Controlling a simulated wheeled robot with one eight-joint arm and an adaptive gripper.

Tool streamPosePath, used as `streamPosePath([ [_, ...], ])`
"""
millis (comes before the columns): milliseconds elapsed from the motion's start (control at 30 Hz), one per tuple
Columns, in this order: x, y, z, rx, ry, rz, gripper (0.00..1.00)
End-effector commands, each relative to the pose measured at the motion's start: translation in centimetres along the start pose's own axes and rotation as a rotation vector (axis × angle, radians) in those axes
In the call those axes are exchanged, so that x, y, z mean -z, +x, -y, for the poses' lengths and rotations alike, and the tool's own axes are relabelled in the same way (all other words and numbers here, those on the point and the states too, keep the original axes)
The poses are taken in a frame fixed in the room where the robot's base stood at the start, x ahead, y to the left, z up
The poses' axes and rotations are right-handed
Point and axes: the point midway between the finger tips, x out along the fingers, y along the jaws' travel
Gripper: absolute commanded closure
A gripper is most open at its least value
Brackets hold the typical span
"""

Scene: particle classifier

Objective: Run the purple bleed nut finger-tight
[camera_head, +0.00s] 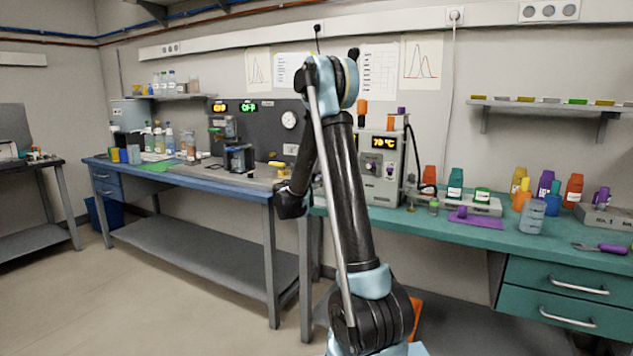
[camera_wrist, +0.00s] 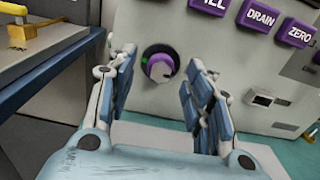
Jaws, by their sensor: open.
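A round purple knob-like part, which looks like the bleed nut (camera_wrist: 161,66), sits on the grey front panel (camera_wrist: 210,50) in the wrist view. My gripper (camera_wrist: 158,78) is open, with one finger on each side of the nut in the picture. The fingers appear apart from it, with nothing between them. I cannot tell the depth gap to the panel. In the head view the grey unit with the 70 °C display (camera_head: 384,142) stands behind my arm. My gripper is not clearly visible there.
Purple DRAIN (camera_wrist: 262,14) and ZERO (camera_wrist: 295,33) buttons sit on the panel, upper right. A yellow-handled part (camera_wrist: 28,32) lies on the neighbouring bench at left. A purple mat (camera_head: 476,219) and several bottles stand on the teal bench, right.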

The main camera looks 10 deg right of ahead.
Motion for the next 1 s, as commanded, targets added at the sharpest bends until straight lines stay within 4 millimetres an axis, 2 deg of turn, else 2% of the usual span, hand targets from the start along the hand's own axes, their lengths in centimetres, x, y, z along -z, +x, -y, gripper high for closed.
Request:
streamPosePath([
  [200,0.0,1.8,0.1,0.001,0.0,0.0,0.53],
  [533,0.0,2.1,0.0,0.0,0.0,0.0,0.53],
  [567,0.0,2.1,0.0,0.0,0.0,0.0,0.55],
  [733,0.0,2.1,0.0,0.0,0.0,0.0,0.94],
  [767,0.0,2.1,0.0,0.0,0.0,0.0,0.96],
  [1000,0.0,1.9,-0.3,-0.004,0.008,0.0,0.96],
])
